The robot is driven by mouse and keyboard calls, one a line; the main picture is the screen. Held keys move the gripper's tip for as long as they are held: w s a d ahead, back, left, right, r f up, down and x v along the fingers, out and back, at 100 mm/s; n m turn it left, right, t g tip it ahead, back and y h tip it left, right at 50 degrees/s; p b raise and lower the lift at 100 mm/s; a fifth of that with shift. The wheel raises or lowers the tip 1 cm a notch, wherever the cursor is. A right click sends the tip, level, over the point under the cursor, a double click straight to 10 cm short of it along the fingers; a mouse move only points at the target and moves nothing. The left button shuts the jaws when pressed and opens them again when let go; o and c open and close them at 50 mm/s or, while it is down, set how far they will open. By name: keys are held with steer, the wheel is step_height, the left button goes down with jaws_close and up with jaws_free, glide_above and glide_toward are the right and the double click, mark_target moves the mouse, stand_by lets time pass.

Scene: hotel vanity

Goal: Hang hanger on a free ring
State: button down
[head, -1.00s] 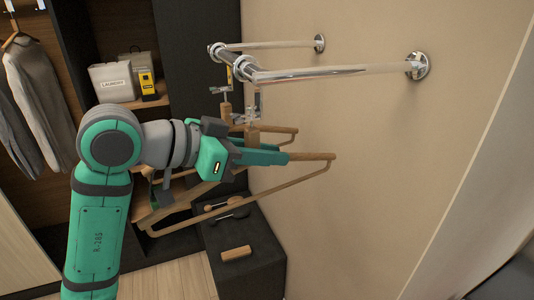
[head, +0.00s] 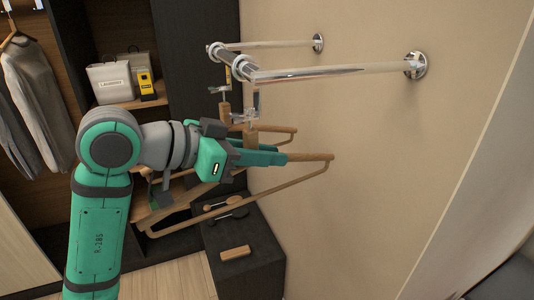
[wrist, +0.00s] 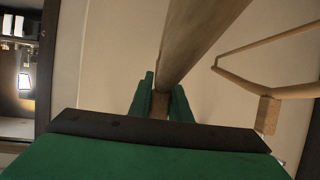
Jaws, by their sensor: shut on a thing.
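My gripper (head: 278,158) is shut on a wooden hanger (head: 240,202), gripping its upper bar near the neck. The held hanger (wrist: 197,38) also runs between the fingers (wrist: 160,103) in the wrist view. Its wooden neck (head: 251,137) points up, with a metal fitting (head: 255,108) close below the front end of the chrome rail (head: 310,74). I cannot tell whether that fitting touches a ring. A ring (head: 243,67) sits on the rail's front bar. A second wooden hanger (head: 224,108) is behind mine, below the rail; it also shows in the wrist view (wrist: 267,114).
The beige wall (head: 400,150) is close to the right of the hanger. A dark bench (head: 245,255) with a wooden block (head: 236,253) and brushes stands below. A laundry box (head: 111,82) and a yellow item (head: 146,82) stand on a shelf behind.

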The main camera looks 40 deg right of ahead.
steer(key=shift+w+f, duration=0.1)
steer(key=shift+f, duration=0.25)
stand_by(0.3)
steer(key=shift+s, duration=0.2)
steer(key=c, duration=1.6)
jaws_free()
steer(key=shift+o, duration=0.2)
steer(key=v, duration=1.1)
steer(key=shift+f, duration=0.2)
